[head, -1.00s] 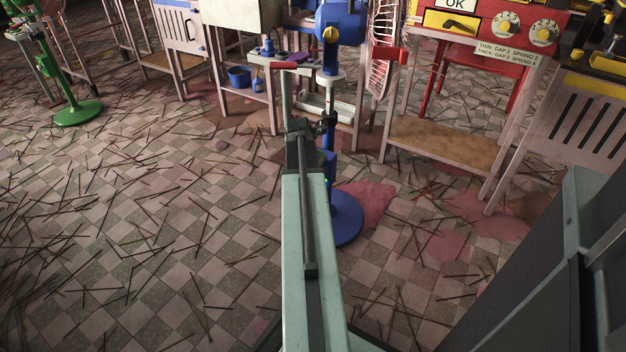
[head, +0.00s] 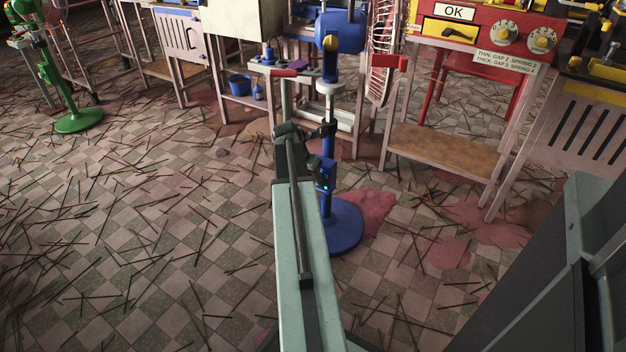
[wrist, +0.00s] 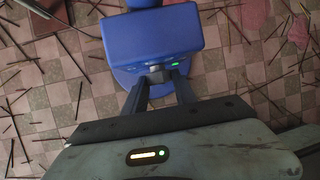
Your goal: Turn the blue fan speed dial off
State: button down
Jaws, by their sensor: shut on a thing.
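The blue fan (head: 340,33) stands on a blue pole with a round blue base (head: 340,232). Its blue control box (head: 326,180) sits low on the pole and shows a small green light. In the wrist view the control box (wrist: 152,45) fills the top middle, with a lit green light at its right. The fan speed dial (wrist: 158,72) is a small dark grey knob on the box's near face. My gripper (wrist: 157,78) is shut on this dial, one finger on each side. The dial's pointer and markings cannot be made out.
A table with a red panel (head: 490,30) and a wooden lower shelf (head: 445,155) stands behind at right. A green stand (head: 78,122) is at far left. Thin sticks litter the checkered floor; a pink stain (head: 370,210) lies by the fan base.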

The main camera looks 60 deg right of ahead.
jog(key=g+b, duration=0.1)
jog(key=g, duration=0.1)
jog(key=n+g+b, duration=0.1)
jog(key=g+b, duration=0.1)
jog(key=w+g+b, duration=0.1)
jog(key=g+b, duration=0.1)
jog(key=shift+d+f, duration=0.1)
jog(key=shift+f, duration=0.25)
jog(key=shift+r, duration=0.1)
dwell(0.4)
jog(key=c, duration=1)
grip_release()
